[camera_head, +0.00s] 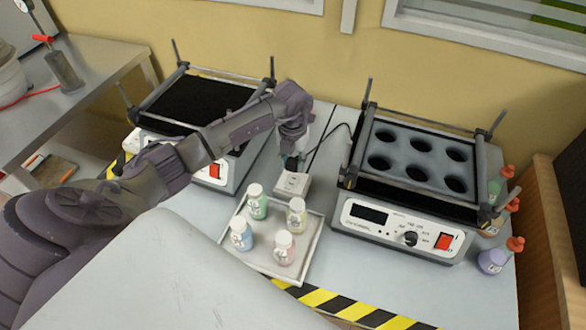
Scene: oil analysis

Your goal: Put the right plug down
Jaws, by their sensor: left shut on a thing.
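My left gripper (292,148) is above the small white socket box (292,183), between the two shaker machines, and is shut on the right plug. The dark plug (291,163) shows just below the fingers, at the top of the box. I cannot tell whether it touches the box or is inserted in it. A black cable (338,127) runs from near the gripper to the right shaker (400,231). The fingers hide part of the plug. My right gripper is not in view.
A tray (262,264) with several small capped bottles stands in front of the socket box. The left shaker (205,168) is partly behind my left arm. Flasks with red stoppers (493,260) stand at the right edge. Little free table shows between the machines.

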